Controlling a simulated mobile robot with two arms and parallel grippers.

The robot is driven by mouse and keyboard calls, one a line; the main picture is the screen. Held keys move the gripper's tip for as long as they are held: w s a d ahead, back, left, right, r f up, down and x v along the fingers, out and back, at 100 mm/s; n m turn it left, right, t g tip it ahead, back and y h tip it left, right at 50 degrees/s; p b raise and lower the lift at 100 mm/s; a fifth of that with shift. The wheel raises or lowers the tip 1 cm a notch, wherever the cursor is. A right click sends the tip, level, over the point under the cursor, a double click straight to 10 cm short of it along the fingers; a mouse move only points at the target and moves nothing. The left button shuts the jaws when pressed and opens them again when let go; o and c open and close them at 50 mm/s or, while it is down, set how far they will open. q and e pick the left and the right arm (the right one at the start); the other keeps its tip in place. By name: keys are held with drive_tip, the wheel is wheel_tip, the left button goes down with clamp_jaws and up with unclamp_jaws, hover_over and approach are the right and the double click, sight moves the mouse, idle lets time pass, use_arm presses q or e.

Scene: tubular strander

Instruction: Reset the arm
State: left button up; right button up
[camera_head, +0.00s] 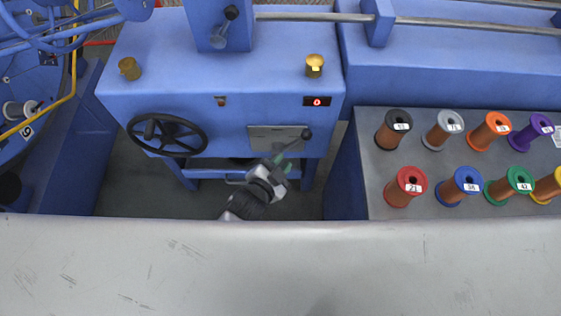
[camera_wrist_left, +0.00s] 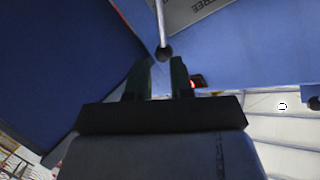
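My left gripper (camera_head: 290,153) reaches up from below the middle of the head view, in front of the blue machine (camera_head: 225,95). Its green fingers point toward a lever with a dark ball knob (camera_head: 306,134) on the machine's front. In the left wrist view, the two fingers of my left gripper (camera_wrist_left: 164,64) stand apart with a gap between them. The lever's knob (camera_wrist_left: 163,53) shows at the fingertips, in line with the gap, and its metal rod runs upward. I cannot tell whether the fingers touch the knob. My right gripper is not in view.
A black handwheel (camera_head: 167,135) is left of the gripper. Several colored spools (camera_head: 409,184) stand on a grey table (camera_head: 365,125) at right. A pale surface (camera_head: 280,270) fills the bottom.

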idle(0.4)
use_arm(q)
drive_tip(key=s+a+f+n+g+y+p, duration=0.25)
drive_tip(key=s+a+f, duration=0.35)
drive_tip(key=f, duration=0.3)
drive_tip(key=s+a+f+n+g+y+p, duration=0.1)
drive_tip(key=s+a+f+n+g+y, duration=0.15)
drive_tip(key=s+a+f, duration=0.5)
drive_tip(key=s+a+f+n+g+y+p, duration=0.1)
drive_tip(key=s+a+f, duration=0.4)
drive_tip(key=s, duration=0.5)
drive_tip(key=s+a+f+n+g+y+p, duration=0.1)
drive_tip(key=s+a+f+n+g, duration=0.2)
drive_tip(key=s, duration=0.7)
wheel_tip(320, 180, down, 2)
drive_tip(key=a+g, duration=0.2)
drive_tip(key=shift+s+n+g, duration=0.3)
drive_tip(key=shift+f, duration=0.1)
